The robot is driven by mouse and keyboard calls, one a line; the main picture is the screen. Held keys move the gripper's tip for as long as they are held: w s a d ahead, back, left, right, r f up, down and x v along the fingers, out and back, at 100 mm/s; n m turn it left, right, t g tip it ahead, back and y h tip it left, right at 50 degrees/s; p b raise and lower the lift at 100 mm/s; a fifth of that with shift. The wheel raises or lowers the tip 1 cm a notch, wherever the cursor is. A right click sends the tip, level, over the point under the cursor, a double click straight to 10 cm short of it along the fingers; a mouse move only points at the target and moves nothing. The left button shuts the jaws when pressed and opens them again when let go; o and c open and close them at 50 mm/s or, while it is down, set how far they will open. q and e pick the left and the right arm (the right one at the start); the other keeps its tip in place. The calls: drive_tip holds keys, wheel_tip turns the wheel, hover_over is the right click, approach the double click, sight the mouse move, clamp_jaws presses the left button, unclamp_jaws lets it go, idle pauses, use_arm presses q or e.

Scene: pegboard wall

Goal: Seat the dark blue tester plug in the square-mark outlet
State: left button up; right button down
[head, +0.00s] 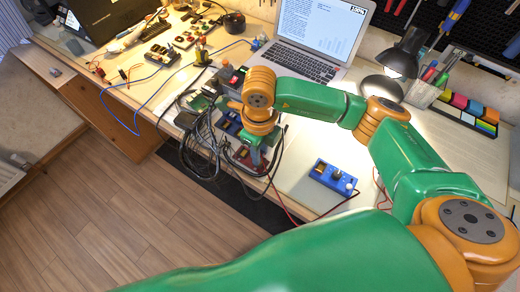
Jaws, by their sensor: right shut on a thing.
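My right gripper (256,160) points down over the cluttered middle of the bench, below its orange wrist. It is shut on a small dark thing, mostly hidden by the fingers, that looks like the dark blue tester plug. A dark red unit (243,157) lies right by the fingertips; I cannot tell whether they touch. A blue unit (229,123) sits just left of the wrist. I cannot make out the square mark or any outlet face at this size. My left gripper is not in view.
Black cables (201,150) hang over the bench's front edge beside the gripper. A blue box with knobs (332,176) lies to the right, with leads. An open laptop (310,68), a desk lamp (402,58) and a pen holder (424,92) stand behind.

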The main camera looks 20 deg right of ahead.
drive_tip(key=shift+f+b, duration=0.85)
drive_tip(key=shift+f, duration=0.1)
drive_tip(key=c, duration=0.6)
unclamp_jaws()
drive_tip(key=shift+r, duration=0.1)
drive_tip(key=shift+r+p, duration=1.95)
drive_tip(key=shift+r, duration=0.6)
